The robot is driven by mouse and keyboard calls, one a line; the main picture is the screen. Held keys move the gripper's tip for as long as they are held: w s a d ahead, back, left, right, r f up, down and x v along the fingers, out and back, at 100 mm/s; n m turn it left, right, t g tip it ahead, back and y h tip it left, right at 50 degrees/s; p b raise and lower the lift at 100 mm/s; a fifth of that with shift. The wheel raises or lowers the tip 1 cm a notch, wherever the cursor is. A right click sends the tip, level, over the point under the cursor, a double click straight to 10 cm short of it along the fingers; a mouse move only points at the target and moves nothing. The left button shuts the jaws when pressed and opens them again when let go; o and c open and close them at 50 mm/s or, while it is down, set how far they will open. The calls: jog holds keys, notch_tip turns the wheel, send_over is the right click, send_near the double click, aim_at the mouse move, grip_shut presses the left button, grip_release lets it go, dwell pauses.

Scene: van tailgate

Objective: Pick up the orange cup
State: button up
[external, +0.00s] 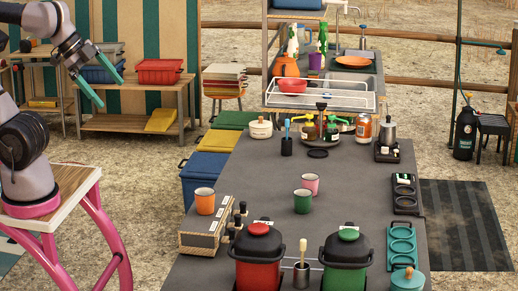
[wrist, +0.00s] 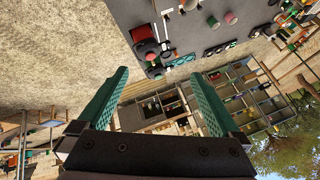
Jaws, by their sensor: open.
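The orange cup (external: 205,202) with a pale inside stands upright in the external view, at the left edge of the dark counter, at a low box; I cannot tell if it is on the box or just behind it. My gripper (external: 112,94) is raised at the upper left, well apart from the cup, open and empty. In the wrist view my gripper (wrist: 157,75) shows its two green fingers spread wide with nothing between them. A green cup (wrist: 213,23) and a pink cup (wrist: 231,18) show there; I cannot clearly make out the orange cup.
The green cup (external: 302,202) and pink cup (external: 310,183) stand mid-counter. The box (external: 203,239) with small dark-topped bottles is close by the orange cup. A red pot (external: 258,262) and a green pot (external: 346,265) stand in front. The counter behind the orange cup is clear.

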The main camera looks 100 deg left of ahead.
jog(key=w+a+f+m+g+y, duration=0.3)
jog(key=a+f+g+y, duration=0.25)
jog(key=f, duration=0.35)
jog(key=w+a+f+m+g+y, duration=0.2)
jog(key=w+a+f+g+y, duration=0.3)
jog(key=f, duration=0.5)
jog(key=w+a+f+m+t+y, duration=0.2)
jog(key=w+f+m+t+y, duration=0.15)
jog(key=f+m, duration=0.3)
jog(key=m+t, duration=0.7)
jog(key=t, duration=0.1)
send_near(198, 198)
jog(key=shift+w+a, duration=0.7)
jog(key=shift+a, duration=0.15)
jog(key=shift+w+a+f, duration=0.1)
jog(key=shift+a, duration=0.15)
jog(key=x, duration=1)
jog(key=shift+a, duration=0.2)
jog(key=shift+c, duration=0.3)
jog(key=c, duration=1.3)
